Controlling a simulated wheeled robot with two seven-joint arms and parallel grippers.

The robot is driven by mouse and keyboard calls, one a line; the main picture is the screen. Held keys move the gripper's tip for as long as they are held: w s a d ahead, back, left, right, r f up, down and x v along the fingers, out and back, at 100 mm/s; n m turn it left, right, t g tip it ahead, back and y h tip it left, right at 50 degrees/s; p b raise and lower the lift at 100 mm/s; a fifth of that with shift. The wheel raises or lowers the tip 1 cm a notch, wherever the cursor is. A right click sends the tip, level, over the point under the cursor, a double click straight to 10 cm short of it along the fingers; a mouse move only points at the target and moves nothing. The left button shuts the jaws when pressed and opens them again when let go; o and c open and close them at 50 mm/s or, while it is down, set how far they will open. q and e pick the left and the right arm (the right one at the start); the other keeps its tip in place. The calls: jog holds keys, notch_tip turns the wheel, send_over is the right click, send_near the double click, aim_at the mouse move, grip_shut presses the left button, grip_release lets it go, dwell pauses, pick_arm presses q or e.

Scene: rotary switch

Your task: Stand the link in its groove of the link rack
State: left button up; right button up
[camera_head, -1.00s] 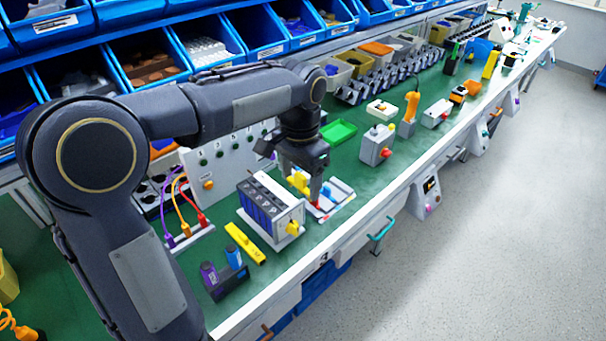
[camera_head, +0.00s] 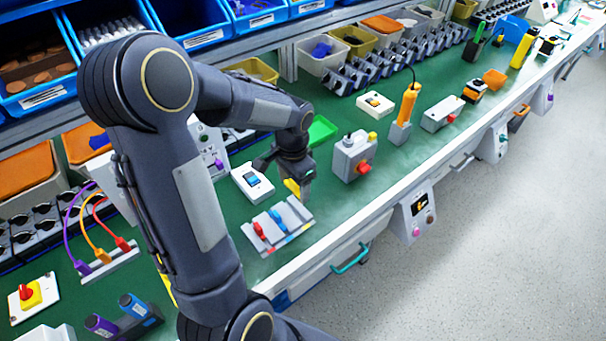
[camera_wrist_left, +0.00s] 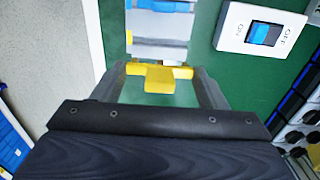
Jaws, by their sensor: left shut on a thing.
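The link rack (camera_head: 272,243) is a pale grey grooved block on the green bench, with a red link (camera_head: 259,230) and a blue link (camera_head: 277,218) standing in it. My left gripper (camera_head: 298,192) is shut on a yellow link (camera_head: 292,187), just behind the rack's right part in the head view. In the left wrist view the yellow link (camera_wrist_left: 160,79) lies between the fingertips, and the rack (camera_wrist_left: 158,22) is straight beyond it. I cannot tell whether the link touches the rack. My right gripper is in neither view.
A white box with a blue rocker switch (camera_head: 252,182) stands left of the gripper. A grey box with a red knob (camera_head: 353,157) stands to its right. A green tray (camera_head: 321,131) lies behind. The bench's front edge is close to the rack.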

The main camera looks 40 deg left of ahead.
pick_arm(q)
jog(key=shift+s, duration=0.15)
jog(key=shift+f, duration=0.2)
jog(key=b, duration=0.5)
send_over(294, 204)
jog(key=s+d, duration=0.1)
jog(key=s, duration=0.1)
notch_tip(294, 204, down, 6)
jog(key=shift+w+d+r, duration=0.15)
jog(key=shift+r, duration=0.05)
dwell(0.5)
jog(key=shift+f+b, duration=0.8)
jog(key=shift+f, duration=0.4)
jog(key=shift+f, duration=0.1)
jog(key=o, duration=1)
